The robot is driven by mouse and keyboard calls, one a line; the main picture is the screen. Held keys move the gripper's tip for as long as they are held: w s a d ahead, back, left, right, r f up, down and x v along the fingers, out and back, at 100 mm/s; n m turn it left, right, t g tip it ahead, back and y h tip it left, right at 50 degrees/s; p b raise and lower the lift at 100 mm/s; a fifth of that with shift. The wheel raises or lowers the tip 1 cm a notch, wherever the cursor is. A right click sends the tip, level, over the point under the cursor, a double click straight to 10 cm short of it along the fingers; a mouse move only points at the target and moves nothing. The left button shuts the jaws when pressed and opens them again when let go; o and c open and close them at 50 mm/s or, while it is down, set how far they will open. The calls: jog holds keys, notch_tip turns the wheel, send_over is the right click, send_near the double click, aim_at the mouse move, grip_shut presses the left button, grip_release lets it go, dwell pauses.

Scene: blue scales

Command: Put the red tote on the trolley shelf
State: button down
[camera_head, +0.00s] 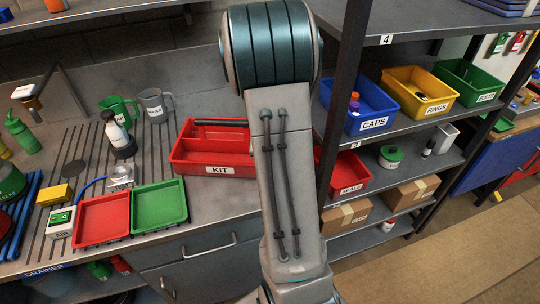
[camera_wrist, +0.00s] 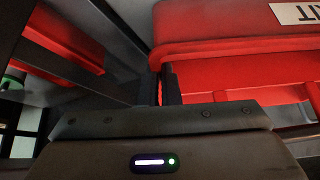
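The red tote (camera_head: 212,169), labelled KIT and with a dark handle bar, rests upright on the grey counter. My arm hides its right end. In the wrist view the red tote (camera_wrist: 230,42) fills the upper right, its label upside down. My gripper (camera_wrist: 160,88) is close beside the tote's edge. Its dark fingers look near each other with a thin red sliver between them; I cannot tell whether they clamp it. My arm hides the gripper in the head view. No shelf is clearly identifiable as the trolley's.
A shelf rack (camera_head: 335,110) stands right of the tote, its dark post close to my arm. It holds a blue bin (camera_head: 370,122), a yellow bin (camera_head: 412,103) and a red bin (camera_head: 352,187). Red (camera_head: 103,218) and green (camera_head: 159,206) trays lie left of the tote.

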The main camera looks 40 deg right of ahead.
jog(key=shift+f, duration=0.1)
jog(key=c, duration=1.6)
grip_release()
jog(key=shift+c, duration=0.2)
